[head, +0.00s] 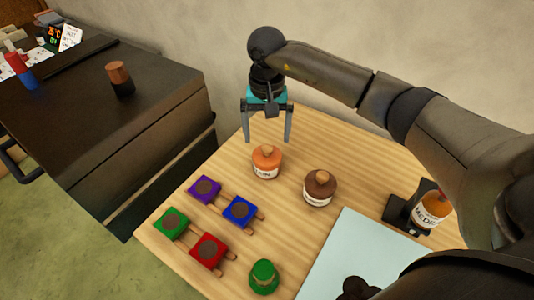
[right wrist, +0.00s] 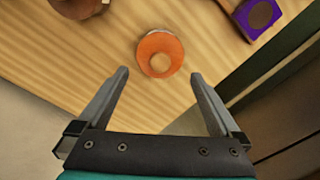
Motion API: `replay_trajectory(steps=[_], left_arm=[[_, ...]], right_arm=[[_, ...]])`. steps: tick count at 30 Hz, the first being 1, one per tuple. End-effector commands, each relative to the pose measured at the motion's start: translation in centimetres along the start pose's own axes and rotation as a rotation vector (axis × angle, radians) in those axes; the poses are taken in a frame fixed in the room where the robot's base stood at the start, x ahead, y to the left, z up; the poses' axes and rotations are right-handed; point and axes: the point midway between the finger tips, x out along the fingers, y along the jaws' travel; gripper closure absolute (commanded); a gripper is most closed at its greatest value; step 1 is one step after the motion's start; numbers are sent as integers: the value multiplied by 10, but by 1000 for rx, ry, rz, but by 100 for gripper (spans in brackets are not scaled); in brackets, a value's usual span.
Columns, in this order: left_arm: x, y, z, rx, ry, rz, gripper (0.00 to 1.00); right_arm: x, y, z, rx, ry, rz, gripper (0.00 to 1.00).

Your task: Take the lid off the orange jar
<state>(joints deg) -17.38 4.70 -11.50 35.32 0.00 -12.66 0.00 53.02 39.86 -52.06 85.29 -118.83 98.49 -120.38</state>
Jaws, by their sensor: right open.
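The orange jar (head: 267,168) stands upright on the wooden table, with its orange lid (head: 267,154) and a tan knob on top. The jar's lid also shows from above in the right wrist view (right wrist: 160,54). My right gripper (head: 267,140) is open and empty, fingers pointing down, above and behind the jar in the head view. In the right wrist view the lid lies ahead of the gap between the fingertips (right wrist: 160,75), not between them. My left gripper is not in view.
A brown-lidded jar (head: 320,187) stands right of the orange jar. Purple (head: 204,188), blue (head: 240,211), green (head: 171,224) and red (head: 209,250) blocks lie at the front left. A green-lidded item (head: 264,277), a pale mat (head: 350,250) and a medicine jar (head: 430,209) are nearby.

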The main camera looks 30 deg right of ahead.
Motion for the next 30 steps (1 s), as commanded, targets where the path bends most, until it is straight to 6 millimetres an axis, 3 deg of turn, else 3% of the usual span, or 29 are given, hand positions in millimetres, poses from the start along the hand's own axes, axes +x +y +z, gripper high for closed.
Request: replay_trajectory(steps=[9,18,30], left_arm=[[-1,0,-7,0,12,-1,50],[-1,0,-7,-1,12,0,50],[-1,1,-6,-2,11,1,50]], right_arm=[[43,0,3,0,-4,0,0],[48,0,3,1,-2,0,0],[47,0,3,1,-1,0,45]])
